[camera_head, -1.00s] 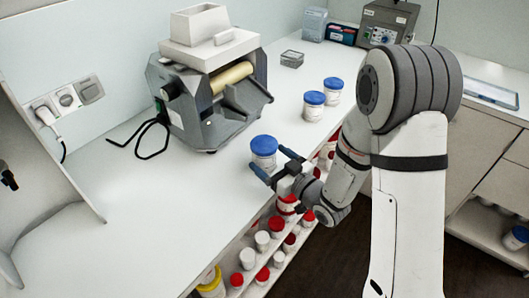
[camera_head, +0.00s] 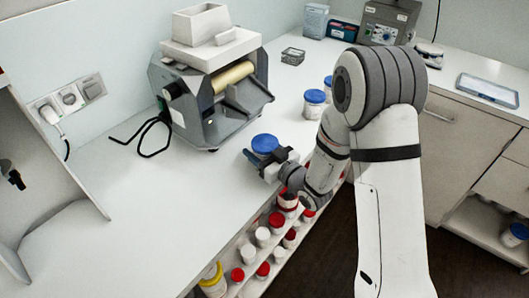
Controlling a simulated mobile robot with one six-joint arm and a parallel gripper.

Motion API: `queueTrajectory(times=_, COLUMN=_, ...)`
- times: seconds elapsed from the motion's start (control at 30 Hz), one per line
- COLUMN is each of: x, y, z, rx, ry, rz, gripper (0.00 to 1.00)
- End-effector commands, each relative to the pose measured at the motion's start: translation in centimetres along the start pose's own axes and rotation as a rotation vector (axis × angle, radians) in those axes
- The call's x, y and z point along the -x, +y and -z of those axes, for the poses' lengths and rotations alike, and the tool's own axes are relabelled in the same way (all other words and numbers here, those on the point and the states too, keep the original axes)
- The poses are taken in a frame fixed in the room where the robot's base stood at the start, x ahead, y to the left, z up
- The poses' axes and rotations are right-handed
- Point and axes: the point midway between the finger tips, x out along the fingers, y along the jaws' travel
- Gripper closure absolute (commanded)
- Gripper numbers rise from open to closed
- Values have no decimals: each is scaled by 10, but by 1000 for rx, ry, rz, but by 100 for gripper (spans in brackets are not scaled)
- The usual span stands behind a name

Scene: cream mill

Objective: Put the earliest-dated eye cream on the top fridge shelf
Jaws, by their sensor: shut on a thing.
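A white jar with a blue lid (camera_head: 265,143) is at the front edge of the white counter, right of the mill. My gripper (camera_head: 264,156) is around this jar and shut on it; its fingers hide much of the jar's body. Whether the jar touches the counter I cannot tell. Two more blue-lidded white jars stand farther back on the counter, the nearer jar (camera_head: 314,103) in clear view and the farther jar (camera_head: 328,84) partly hidden by my arm. Dates on the labels are too small to read. No fridge shelf can be made out for certain.
The grey mill (camera_head: 208,95) with a yellowish roller stands on the counter, its black cable looping left. Shelves below hold several red- and white-lidded jars (camera_head: 263,237). The counter's near left is clear.

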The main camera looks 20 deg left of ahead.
Motion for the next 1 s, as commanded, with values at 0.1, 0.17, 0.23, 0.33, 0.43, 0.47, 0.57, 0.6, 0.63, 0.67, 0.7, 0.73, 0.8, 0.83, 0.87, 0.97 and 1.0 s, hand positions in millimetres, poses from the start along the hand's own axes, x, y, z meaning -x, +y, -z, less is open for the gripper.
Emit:
queueTrajectory(times=0.1, x=0, y=0, z=0, rx=0, ry=0, rz=-1, gripper=55)
queueTrajectory(times=0.17, x=0, y=0, z=0, rx=0, ry=0, rz=-1, gripper=60)
queueTrajectory(times=0.23, x=0, y=0, z=0, rx=0, ry=0, rz=-1, gripper=66)
queueTrajectory(times=0.33, x=0, y=1, z=0, rx=0, ry=1, rz=-1, gripper=71)
queueTrajectory(times=0.43, x=0, y=1, z=0, rx=0, ry=1, rz=-1, gripper=71)
queueTrajectory(times=0.47, x=0, y=1, z=1, rx=0, ry=1, rz=-1, gripper=71)
queueTrajectory(times=0.57, x=0, y=1, z=2, rx=1, ry=2, rz=-1, gripper=71)
queueTrajectory(times=0.6, x=0, y=1, z=4, rx=1, ry=2, rz=-1, gripper=71)
queueTrajectory(times=0.63, x=0, y=1, z=6, rx=1, ry=2, rz=-1, gripper=71)
queueTrajectory(times=0.67, x=0, y=1, z=7, rx=1, ry=3, rz=-1, gripper=71)
queueTrajectory(times=0.7, x=0, y=1, z=10, rx=1, ry=3, rz=-2, gripper=71)
queueTrajectory(times=0.73, x=0, y=1, z=13, rx=1, ry=3, rz=-2, gripper=71)
queueTrajectory(times=0.8, x=0, y=1, z=20, rx=2, ry=3, rz=-2, gripper=71)
queueTrajectory(times=0.83, x=0, y=1, z=24, rx=3, ry=4, rz=-2, gripper=71)
queueTrajectory(times=0.87, x=0, y=1, z=28, rx=3, ry=4, rz=-2, gripper=71)
queueTrajectory(times=0.97, x=0, y=1, z=44, rx=4, ry=5, rz=-2, gripper=71)
queueTrajectory(times=1.0, x=0, y=1, z=51, rx=4, ry=6, rz=-2, gripper=71)
